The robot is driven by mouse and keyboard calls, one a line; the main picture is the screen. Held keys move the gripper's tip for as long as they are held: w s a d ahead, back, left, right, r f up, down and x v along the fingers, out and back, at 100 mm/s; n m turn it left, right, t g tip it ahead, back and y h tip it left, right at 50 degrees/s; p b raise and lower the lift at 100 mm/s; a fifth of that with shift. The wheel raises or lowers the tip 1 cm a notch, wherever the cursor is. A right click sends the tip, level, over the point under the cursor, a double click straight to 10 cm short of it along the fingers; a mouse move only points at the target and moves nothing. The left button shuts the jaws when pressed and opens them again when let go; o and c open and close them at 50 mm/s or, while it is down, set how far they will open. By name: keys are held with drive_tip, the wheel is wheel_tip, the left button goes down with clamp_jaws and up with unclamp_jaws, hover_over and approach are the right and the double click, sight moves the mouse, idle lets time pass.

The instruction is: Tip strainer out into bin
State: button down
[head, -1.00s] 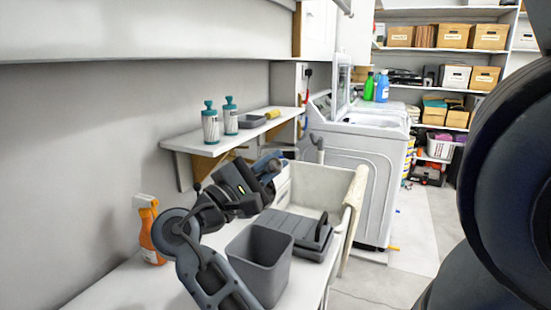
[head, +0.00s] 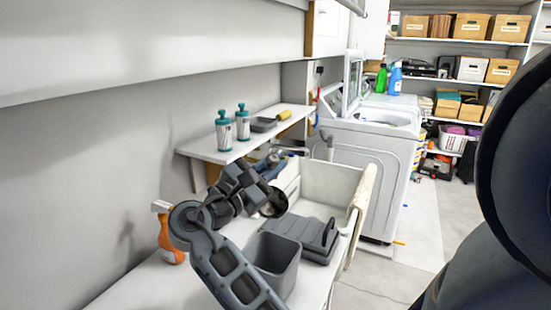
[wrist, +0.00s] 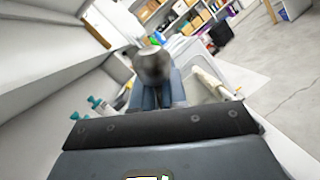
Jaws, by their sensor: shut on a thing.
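The strainer (head: 275,204) is a small, dark, round bowl held at the end of my arm. My gripper (head: 262,189) is shut on it; only part of the strainer shows. In the wrist view the strainer (wrist: 153,66) is blurred, with its rounded end beyond the fingers of my gripper (wrist: 156,95). The grey, open-topped bin (head: 275,262) stands on the white counter, partly covered by my arm. I cannot see any contents in the strainer or bin.
A grey lidded case (head: 308,237) sits right behind the bin, before a white sink basin (head: 322,193). An orange spray bottle (head: 168,235) stands left of my arm. A wall shelf (head: 245,143) holds two teal-topped bottles. A white washing machine (head: 368,165) is beyond.

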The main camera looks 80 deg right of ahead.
drive_tip(key=n, duration=0.1)
drive_tip(key=w+d+n+p, duration=0.1)
drive_tip(key=shift+w+d+r+n+t, duration=0.1)
drive_tip(key=shift+w+d+n+t, duration=0.2)
drive_tip(key=shift+n+t, duration=0.1)
drive_tip(key=shift+w+d+r+n+t+y, duration=0.1)
drive_tip(key=shift+w+d+n+t+y, duration=0.1)
drive_tip(key=shift+w+d+n, duration=0.4)
drive_tip(key=shift+w+d+n+t+y, duration=0.15)
drive_tip(key=shift+w+n+y, duration=0.1)
drive_tip(key=shift+n, duration=0.55)
drive_tip(key=shift+w+d+r+n+t+y, duration=0.15)
drive_tip(key=shift+w+d+n, duration=0.3)
drive_tip(key=shift+n, duration=0.25)
drive_tip(key=shift+f, duration=0.1)
